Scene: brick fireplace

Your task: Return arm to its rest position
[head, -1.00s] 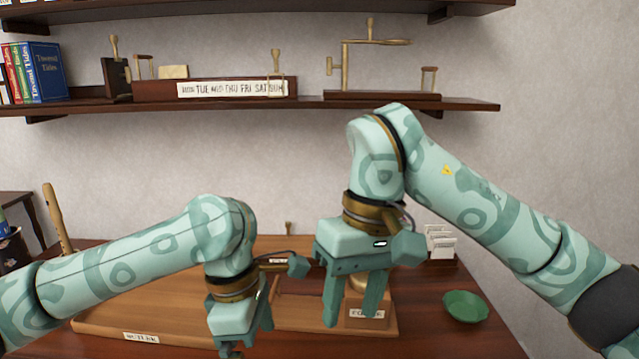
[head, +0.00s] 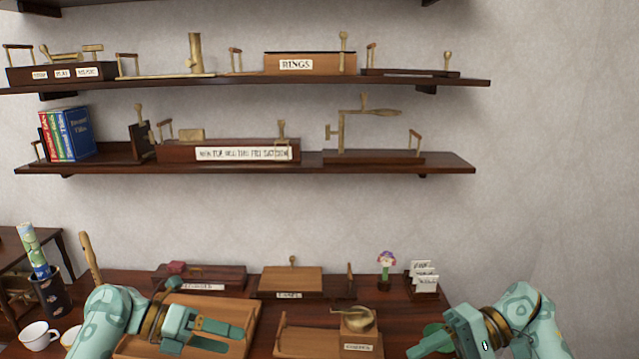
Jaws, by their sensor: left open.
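My left arm comes in at the lower left, above the wooden table. Its teal gripper (head: 228,338) points right, with its two fingers apart and nothing between them. The gripper is over or in front of a light wooden board (head: 222,304); I cannot tell the height. My right arm is at the lower right.
The table (head: 450,322) holds a labelled wooden box (head: 290,280), a brass-topped labelled block (head: 357,322), a flower ornament (head: 386,268) and a card holder (head: 424,280). White cups (head: 38,335) stand at the lower left. Laden wall shelves (head: 450,165) are above; the right wall is bare.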

